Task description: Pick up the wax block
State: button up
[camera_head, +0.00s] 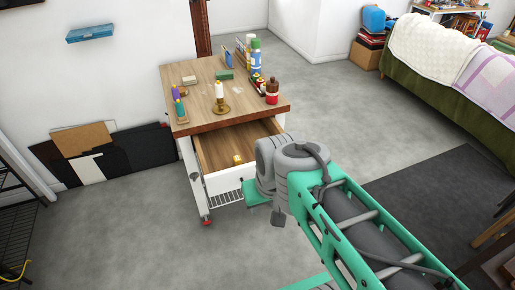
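A small yellow block (237,159), which may be the wax block, lies inside the open drawer (222,150) near its front. A pale beige block (189,80) on the tabletop could also be wax; I cannot tell for sure. My gripper (268,208) is in front of the drawer's right side, apart from both blocks. It is partly hidden by my grey wrist, and whether its fingers are open or shut does not show.
The wooden tabletop (202,99) holds a brass candlestick with a candle (219,95), several bottles, a green block (224,74) and small items. The bed (440,90) stands at the right.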

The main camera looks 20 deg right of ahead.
aim_at(237, 160)
jog(key=u, duration=0.1)
jog(key=i, duration=0.75)
jog(key=u, duration=1)
jog(key=i, duration=0.45)
jog(key=u, duration=0.5)
